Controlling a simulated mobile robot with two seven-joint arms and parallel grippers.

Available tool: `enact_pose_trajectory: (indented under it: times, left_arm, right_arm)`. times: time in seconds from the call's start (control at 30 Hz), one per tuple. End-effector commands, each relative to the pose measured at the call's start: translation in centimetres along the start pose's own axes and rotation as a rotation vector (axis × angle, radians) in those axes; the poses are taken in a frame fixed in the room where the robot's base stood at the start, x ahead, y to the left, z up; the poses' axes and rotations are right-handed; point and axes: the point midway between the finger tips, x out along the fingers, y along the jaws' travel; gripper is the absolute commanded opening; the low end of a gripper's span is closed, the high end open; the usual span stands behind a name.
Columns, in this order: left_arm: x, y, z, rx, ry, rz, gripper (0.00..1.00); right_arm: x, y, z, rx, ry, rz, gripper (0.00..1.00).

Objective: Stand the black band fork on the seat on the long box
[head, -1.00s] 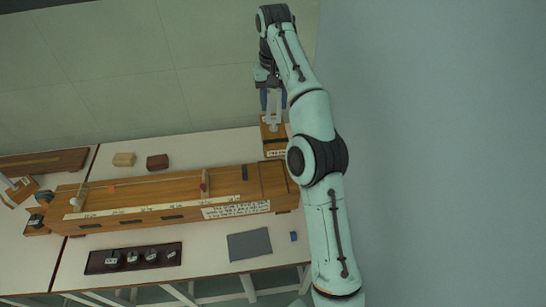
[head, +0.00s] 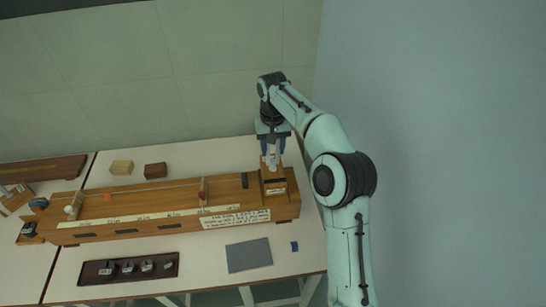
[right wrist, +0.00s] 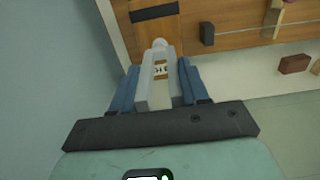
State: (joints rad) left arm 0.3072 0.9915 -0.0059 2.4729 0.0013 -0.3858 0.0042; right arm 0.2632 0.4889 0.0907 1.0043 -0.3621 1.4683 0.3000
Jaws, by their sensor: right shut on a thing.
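The black band fork (head: 271,160) is a pale grey fork on a small wooden box with a dark band. My right gripper (head: 272,147) is shut on the fork from above; its blue fingers flank the grey prongs in the right wrist view (right wrist: 157,88). The fork's wooden box (head: 274,189) stands upright over the right end of the long box (head: 150,222). The fork's box hides the seat there. I cannot tell whether the fork's box touches the long box. The dark band (right wrist: 155,13) shows in the right wrist view. My left gripper is out of view.
A tan block (head: 121,167) and a brown block (head: 155,170) lie behind the long box. A dark tray (head: 92,275) with several small pieces, a grey mat (head: 248,256) and a small blue block (head: 294,246) lie in front. Another wooden piece (head: 17,198) is at the left edge.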

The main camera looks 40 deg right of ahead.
Motion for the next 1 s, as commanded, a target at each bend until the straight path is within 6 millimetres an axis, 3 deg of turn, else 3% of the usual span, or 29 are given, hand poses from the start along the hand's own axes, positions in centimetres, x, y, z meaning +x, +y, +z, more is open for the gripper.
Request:
enact_pose_trajectory:
  times: [0.03, 0.2, 0.63, 0.67, 0.73, 1.0]
  left_arm:
    - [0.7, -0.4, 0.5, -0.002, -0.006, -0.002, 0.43]
    - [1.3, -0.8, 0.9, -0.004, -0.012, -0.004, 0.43]
    - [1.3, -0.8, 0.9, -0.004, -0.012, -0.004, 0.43]
    - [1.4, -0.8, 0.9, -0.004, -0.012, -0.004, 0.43]
    - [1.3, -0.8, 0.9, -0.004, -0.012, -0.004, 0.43]
    - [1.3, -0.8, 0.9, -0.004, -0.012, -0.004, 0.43]
  right_arm:
    - [1.5, 0.1, 0.2, 0.000, -0.006, 0.003, 0.00]
    - [3.6, 0.2, 0.1, 0.002, -0.003, 0.003, 0.00]
    - [4.0, 0.1, 0.1, 0.001, -0.001, 0.001, 0.00]
    - [4.2, 0.1, 0.1, 0.001, -0.003, 0.002, 0.48]
    - [4.1, 0.1, 0.1, 0.001, -0.003, 0.002, 0.70]
    - [4.1, 0.1, 0.1, 0.001, -0.003, 0.002, 0.70]
